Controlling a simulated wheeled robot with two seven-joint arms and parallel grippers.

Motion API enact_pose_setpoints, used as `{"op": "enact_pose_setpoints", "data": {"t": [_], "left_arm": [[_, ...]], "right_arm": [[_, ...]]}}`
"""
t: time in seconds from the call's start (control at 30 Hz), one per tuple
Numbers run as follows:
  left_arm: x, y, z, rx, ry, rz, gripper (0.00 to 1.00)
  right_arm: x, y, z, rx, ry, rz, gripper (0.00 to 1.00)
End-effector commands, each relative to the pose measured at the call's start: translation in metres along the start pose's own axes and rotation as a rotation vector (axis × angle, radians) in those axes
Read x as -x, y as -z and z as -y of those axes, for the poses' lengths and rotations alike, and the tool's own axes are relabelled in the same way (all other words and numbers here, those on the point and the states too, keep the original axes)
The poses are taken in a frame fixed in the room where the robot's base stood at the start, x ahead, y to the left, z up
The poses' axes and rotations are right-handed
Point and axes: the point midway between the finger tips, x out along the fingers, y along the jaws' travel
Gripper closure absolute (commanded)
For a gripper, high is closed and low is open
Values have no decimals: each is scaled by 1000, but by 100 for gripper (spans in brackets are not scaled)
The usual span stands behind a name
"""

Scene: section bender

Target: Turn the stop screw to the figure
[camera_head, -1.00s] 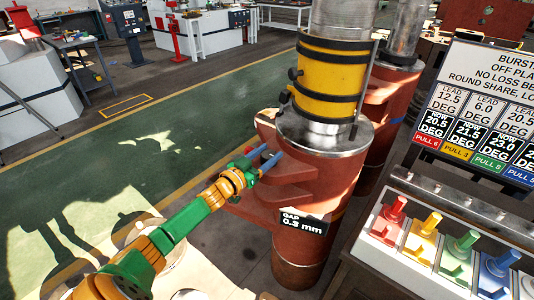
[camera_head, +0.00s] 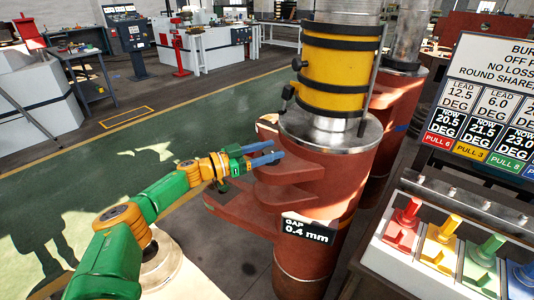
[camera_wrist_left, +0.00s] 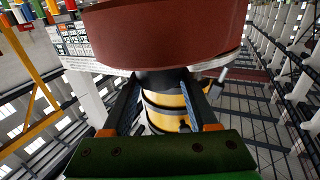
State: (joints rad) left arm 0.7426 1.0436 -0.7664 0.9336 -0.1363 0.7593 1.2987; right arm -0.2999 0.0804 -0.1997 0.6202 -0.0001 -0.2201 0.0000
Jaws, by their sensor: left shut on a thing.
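My left gripper (camera_head: 266,154) reaches in from the left to the red-brown brackets on the side of a red column (camera_head: 335,185). Its blue fingers are shut on a part there. I take this part to be the stop screw, but it is too hidden in the head view to make out. In the left wrist view a dark round part (camera_wrist_left: 160,80) shows between the fingers, under a red-brown block (camera_wrist_left: 165,35). A tag on the column (camera_head: 308,229) reads "GAP 0.4 mm". My right gripper is not in view.
A yellow cylinder with black bands (camera_head: 341,72) stands on the column top. A sign board (camera_head: 492,100) with angle figures stands at the right, above a console with red, yellow, green and blue levers (camera_head: 404,225). Green floor (camera_head: 110,165) at the left is clear.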

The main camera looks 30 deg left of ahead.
Motion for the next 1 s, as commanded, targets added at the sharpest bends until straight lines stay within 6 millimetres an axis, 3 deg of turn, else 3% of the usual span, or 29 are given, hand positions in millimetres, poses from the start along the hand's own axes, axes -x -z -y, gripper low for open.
{"op": "enact_pose_setpoints", "data": {"t": [0.23, 0.27, 0.37, 0.67, 1.0], "left_arm": [[-1, -5, -3, 2, -7, 9, 96], [-1, -5, -3, 2, -7, 9, 36], [-1, -4, -2, 2, -6, 7, 10], [1, -2, -1, 0, -3, 4, 10], [54, -8, -1, 0, -4, 12, 10]], "right_arm": [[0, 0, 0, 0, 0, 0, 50], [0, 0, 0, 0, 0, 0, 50], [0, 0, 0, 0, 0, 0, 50], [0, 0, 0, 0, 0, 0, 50], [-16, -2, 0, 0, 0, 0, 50]]}}
